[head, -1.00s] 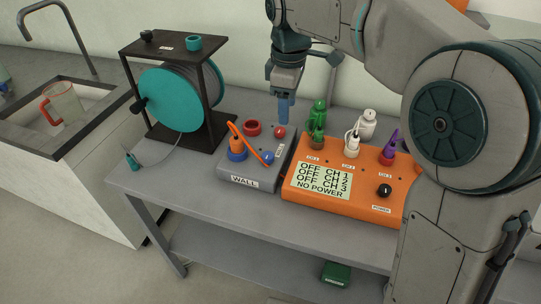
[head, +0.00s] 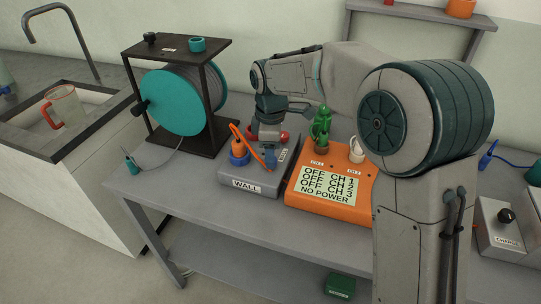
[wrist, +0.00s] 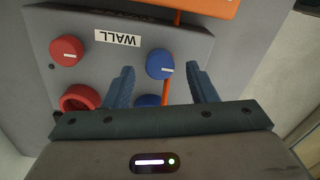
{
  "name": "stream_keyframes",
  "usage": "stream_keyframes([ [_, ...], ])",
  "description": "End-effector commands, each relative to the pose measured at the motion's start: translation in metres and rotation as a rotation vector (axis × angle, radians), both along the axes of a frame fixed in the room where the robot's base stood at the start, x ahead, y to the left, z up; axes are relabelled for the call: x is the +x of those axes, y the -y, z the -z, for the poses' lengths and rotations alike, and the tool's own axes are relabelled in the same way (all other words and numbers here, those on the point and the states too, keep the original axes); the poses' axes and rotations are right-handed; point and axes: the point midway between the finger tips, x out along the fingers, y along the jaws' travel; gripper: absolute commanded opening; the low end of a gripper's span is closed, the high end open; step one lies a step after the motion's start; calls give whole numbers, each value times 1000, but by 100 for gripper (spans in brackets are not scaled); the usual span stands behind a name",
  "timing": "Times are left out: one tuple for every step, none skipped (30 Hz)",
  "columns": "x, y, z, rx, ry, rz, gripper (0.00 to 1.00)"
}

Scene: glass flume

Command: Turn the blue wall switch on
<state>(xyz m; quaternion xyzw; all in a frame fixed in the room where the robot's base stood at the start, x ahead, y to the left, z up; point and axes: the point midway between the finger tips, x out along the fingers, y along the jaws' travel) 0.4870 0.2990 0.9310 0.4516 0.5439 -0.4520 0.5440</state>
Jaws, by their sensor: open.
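The grey wall box (head: 262,187) with a white WALL label stands on the bench; it also shows in the wrist view (wrist: 200,45), with its label upside down. The blue switch (wrist: 160,63) is a round knob with a white mark, on the box's top. My gripper (wrist: 162,75) is open, fingers pointing at the box, the blue switch showing between and just past the fingertips. I cannot tell whether they touch it. In the head view my gripper (head: 269,145) is low over the box and largely hides the switch.
A red knob (wrist: 66,50), a red socket (wrist: 80,98) and a blue socket (wrist: 148,100) with an orange cable (wrist: 166,90) are close by. The orange power box (head: 322,188), its display reading NO POWER, stands to the right. A teal cable reel (head: 172,102) stands behind left.

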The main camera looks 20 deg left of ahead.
Motion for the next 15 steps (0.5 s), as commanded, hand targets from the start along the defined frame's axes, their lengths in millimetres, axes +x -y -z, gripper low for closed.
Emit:
stream_keyframes([
  [0,0,6,-1,-1,0,52],
  [0,0,9,-1,-1,0,52],
  [0,0,12,-1,-1,0,52],
  [0,0,13,-1,-1,1,52],
  [0,0,14,0,0,1,52],
  [0,0,16,0,0,1,52],
  [0,0,16,0,0,1,52],
  [0,0,16,0,0,1,52],
  [0,0,17,0,0,1,52],
  [0,0,17,0,0,1,52],
  [0,0,16,0,0,1,52],
  [0,1,16,0,0,1,52],
  [0,1,16,0,0,1,52],
  [0,1,16,0,0,1,52],
  [0,1,16,0,0,1,43],
])
